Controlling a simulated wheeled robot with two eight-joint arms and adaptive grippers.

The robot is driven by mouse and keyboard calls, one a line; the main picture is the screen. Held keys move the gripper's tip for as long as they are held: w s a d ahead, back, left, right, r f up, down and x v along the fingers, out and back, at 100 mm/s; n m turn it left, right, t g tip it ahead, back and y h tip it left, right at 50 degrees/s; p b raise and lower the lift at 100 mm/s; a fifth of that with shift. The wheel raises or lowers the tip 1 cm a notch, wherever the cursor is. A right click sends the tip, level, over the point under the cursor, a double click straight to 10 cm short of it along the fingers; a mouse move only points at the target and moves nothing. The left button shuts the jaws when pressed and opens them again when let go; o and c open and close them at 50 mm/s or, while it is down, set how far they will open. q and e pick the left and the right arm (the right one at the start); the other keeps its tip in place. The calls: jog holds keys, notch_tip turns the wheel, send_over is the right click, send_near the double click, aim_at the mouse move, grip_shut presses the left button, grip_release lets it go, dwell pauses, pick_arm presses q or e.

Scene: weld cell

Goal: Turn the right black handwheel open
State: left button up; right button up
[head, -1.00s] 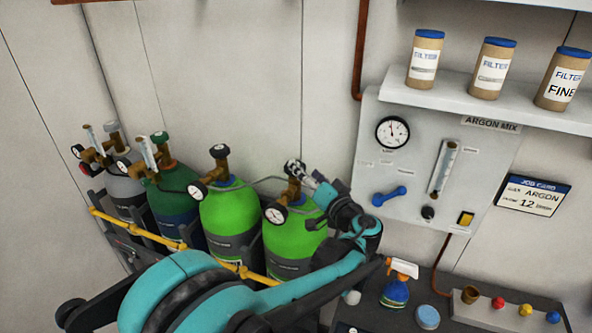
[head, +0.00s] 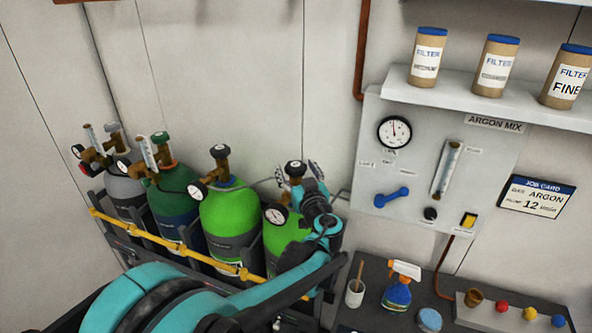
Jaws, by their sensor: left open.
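The right black handwheel (head: 295,168) tops the brass valve of the rightmost bright green cylinder (head: 285,245). A second black handwheel (head: 219,151) tops the other bright green cylinder (head: 230,222) to its left. My left gripper (head: 314,171) is open, just right of the right handwheel, with its fingers pointing up and back in the picture. It appears apart from the wheel and holds nothing that I can see. My teal arm hides the right side of that cylinder. The wheel's turned position cannot be read. My right gripper is out of view.
A grey cylinder (head: 122,188) and a dark green one (head: 172,207) stand left, behind a yellow rail (head: 165,243). Pressure gauges (head: 276,215) sit by the valves. The argon panel (head: 400,165) is right. A spray bottle (head: 398,290) and cup (head: 355,293) stand on the dark bench.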

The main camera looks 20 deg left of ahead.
pick_arm(q)
jog(key=shift+w+a, duration=0.1)
jog(key=c, duration=1.2)
